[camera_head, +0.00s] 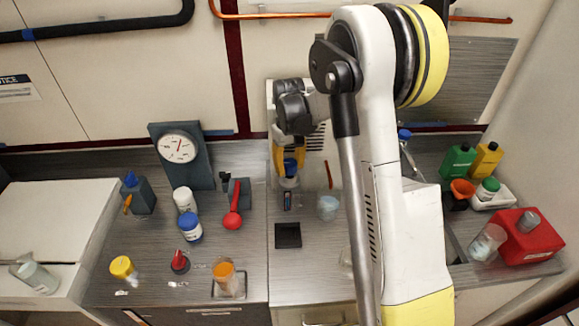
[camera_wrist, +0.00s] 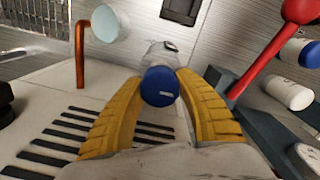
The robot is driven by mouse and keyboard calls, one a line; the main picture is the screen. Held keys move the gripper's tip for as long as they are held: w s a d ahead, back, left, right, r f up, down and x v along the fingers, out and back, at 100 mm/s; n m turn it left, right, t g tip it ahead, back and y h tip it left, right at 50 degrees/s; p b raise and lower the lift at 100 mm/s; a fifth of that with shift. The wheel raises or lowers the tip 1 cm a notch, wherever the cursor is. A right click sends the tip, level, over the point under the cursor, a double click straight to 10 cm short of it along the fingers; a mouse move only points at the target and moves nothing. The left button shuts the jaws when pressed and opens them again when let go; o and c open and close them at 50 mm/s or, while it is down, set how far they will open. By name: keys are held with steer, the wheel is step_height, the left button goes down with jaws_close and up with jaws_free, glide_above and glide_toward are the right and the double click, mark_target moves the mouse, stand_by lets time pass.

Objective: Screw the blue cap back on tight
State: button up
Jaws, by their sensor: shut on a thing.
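The blue cap (camera_head: 290,166) is between the yellow fingers of my gripper (camera_head: 288,158), which is shut on it. In the wrist view the cap (camera_wrist: 159,86) is held between the fingertips (camera_wrist: 159,78). A clear bottle (camera_head: 288,183) stands directly under the cap on the grey counter; in the wrist view its pale body (camera_wrist: 160,54) shows beyond the cap. The cap appears to sit on the bottle's mouth, roughly level. The thread is hidden, so I cannot tell how tight it is.
A copper-coloured rod (camera_head: 328,175) and a pale, round-topped vessel (camera_head: 328,207) stand close on the right. A black square (camera_head: 288,235) lies in front. Bottles and a red box (camera_head: 528,240) are far right.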

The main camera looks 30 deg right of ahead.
mark_target(289, 162)
steer(key=shift+f+b, duration=0.7)
steer(key=shift+f, duration=0.35)
steer(key=o, duration=1.2)
step_height(289, 162, up, 12)
steer(key=shift+w, duration=0.1)
